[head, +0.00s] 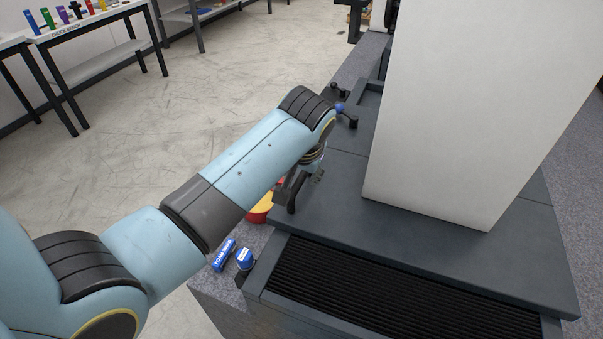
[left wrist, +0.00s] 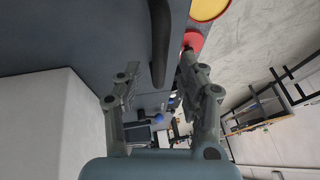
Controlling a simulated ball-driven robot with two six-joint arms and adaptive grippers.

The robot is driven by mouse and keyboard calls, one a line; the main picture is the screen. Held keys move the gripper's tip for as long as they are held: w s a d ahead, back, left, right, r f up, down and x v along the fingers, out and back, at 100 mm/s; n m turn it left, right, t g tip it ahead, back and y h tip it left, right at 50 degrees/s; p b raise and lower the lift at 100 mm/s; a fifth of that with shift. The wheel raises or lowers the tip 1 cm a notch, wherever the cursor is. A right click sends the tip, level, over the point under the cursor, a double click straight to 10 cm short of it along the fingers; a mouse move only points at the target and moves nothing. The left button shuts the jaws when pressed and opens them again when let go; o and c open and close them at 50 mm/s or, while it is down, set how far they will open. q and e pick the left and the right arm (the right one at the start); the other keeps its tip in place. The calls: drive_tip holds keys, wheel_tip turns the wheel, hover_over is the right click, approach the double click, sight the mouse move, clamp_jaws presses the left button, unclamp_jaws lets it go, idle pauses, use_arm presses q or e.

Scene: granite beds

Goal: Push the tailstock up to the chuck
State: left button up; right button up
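A tall pale block (head: 450,110) stands on a dark grey machine bed (head: 330,215); I cannot tell for sure which part is the tailstock, and I cannot make out the chuck. My left gripper (head: 308,176) is partly hidden behind my forearm, close to a dark upright handle (head: 293,190) at the bed's left edge. In the left wrist view my left gripper (left wrist: 160,66) is open, its fingers apart. The dark handle (left wrist: 160,40) shows just beyond and between the fingertips; contact is not clear. My right gripper is not in view.
A blue-knobbed lever (head: 341,108) is just beyond my left wrist. A red and yellow round thing (head: 260,208), a blue box (head: 224,255) and a blue-white container (head: 244,259) are beside the bed. Black bellows (head: 390,290) lie in front. Open floor is at left.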

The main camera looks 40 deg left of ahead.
use_arm(q)
drive_tip(key=shift+x, duration=0.8)
drive_tip(key=shift+f, duration=0.2)
drive_tip(key=c, duration=0.5)
clamp_jaws()
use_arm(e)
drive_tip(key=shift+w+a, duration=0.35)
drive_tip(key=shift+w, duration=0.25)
